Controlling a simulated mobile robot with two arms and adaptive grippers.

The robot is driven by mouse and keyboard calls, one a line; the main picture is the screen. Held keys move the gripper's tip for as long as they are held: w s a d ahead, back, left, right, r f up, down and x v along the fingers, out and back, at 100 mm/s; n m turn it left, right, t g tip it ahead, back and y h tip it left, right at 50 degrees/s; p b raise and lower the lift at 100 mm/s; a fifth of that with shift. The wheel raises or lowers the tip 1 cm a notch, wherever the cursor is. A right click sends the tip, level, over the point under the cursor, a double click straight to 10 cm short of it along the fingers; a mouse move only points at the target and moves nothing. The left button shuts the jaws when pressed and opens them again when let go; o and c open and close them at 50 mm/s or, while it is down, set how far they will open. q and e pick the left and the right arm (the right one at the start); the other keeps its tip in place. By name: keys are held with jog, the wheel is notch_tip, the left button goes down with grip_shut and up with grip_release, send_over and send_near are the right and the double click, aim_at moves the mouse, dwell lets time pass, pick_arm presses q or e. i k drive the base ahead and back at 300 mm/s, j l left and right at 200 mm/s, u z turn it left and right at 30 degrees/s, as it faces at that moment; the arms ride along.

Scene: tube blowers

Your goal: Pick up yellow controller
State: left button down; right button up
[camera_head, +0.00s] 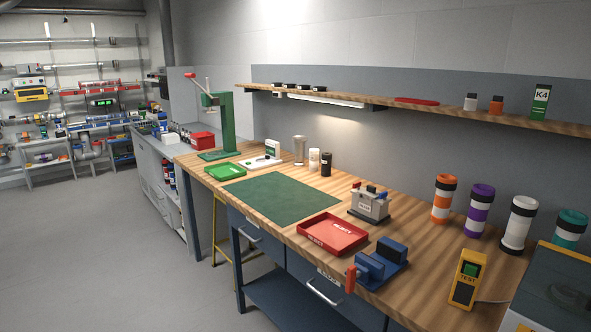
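Neither of my grippers shows in the head view.
A blue vise (380,264) and a red tray (332,234) stand left of the controller. Several striped tubes, including an orange one (444,199), stand behind it. A grey and yellow machine (556,290) is at the right edge. The green mat (279,198) is bare.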

aim_at(464, 290)
jog(key=i+l, duration=0.15)
jog(key=i, duration=0.25)
jog(key=i+l, duration=0.15)
jog(key=i, duration=0.25)
jog(key=i+l, duration=0.1)
jog(key=i, duration=0.3)
jog(key=z, duration=0.4)
jog(key=i+z, duration=0.1)
jog(key=z, duration=0.65)
jog(key=i+z, duration=0.1)
jog(key=z, duration=0.25)
jog(key=k+l+z, duration=0.15)
jog(key=k, duration=0.35)
